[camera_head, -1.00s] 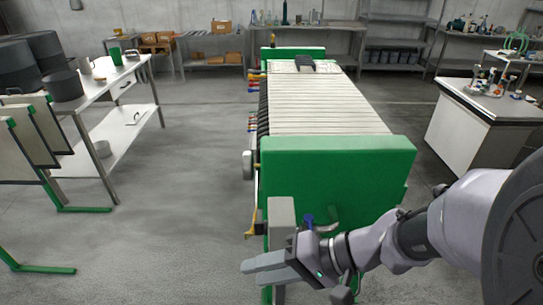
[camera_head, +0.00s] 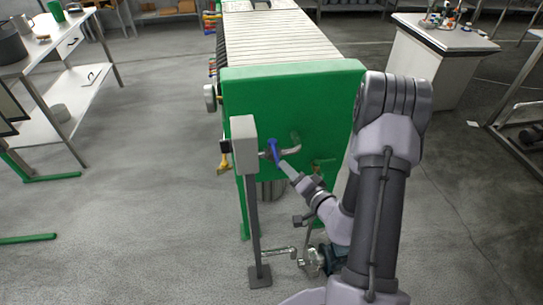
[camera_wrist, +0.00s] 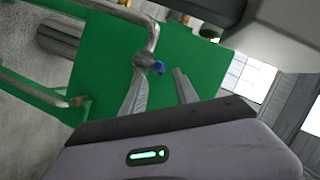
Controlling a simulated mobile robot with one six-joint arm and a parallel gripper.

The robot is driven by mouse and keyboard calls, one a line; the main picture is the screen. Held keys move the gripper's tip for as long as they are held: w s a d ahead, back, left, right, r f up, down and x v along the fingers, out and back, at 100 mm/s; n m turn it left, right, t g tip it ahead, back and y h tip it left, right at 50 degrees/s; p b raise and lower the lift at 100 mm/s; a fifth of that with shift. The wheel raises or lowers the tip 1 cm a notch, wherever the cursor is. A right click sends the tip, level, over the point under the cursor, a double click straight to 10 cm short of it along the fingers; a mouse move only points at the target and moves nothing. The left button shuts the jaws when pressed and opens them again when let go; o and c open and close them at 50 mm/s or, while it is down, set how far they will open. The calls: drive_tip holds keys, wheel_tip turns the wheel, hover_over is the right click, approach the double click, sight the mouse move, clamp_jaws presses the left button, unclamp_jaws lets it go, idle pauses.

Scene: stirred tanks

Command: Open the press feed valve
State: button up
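A blue valve handle (camera_head: 272,150) sits on a grey pipe at the front of the green press end plate (camera_head: 300,105). I take it as the press feed valve; no label is readable. My gripper (camera_head: 285,167) is just below and right of the handle, pointing up at it. In the wrist view, the two fingers of my gripper (camera_wrist: 161,74) are apart, with nothing held. The blue handle (camera_wrist: 158,67) shows between the fingertips, end towards me, on the grey pipe (camera_wrist: 148,40). I cannot tell whether a finger touches it.
A grey box on a post (camera_head: 243,145) stands just left of the valve. A pump with piping (camera_head: 312,262) lies low beside my arm.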

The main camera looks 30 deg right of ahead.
sight(276, 156)
drive_tip(key=b+x, duration=0.1)
drive_tip(key=x, duration=0.9)
drive_tip(key=shift+w, duration=0.4)
clamp_jaws()
idle(0.6)
drive_tip(key=shift+a, duration=0.1)
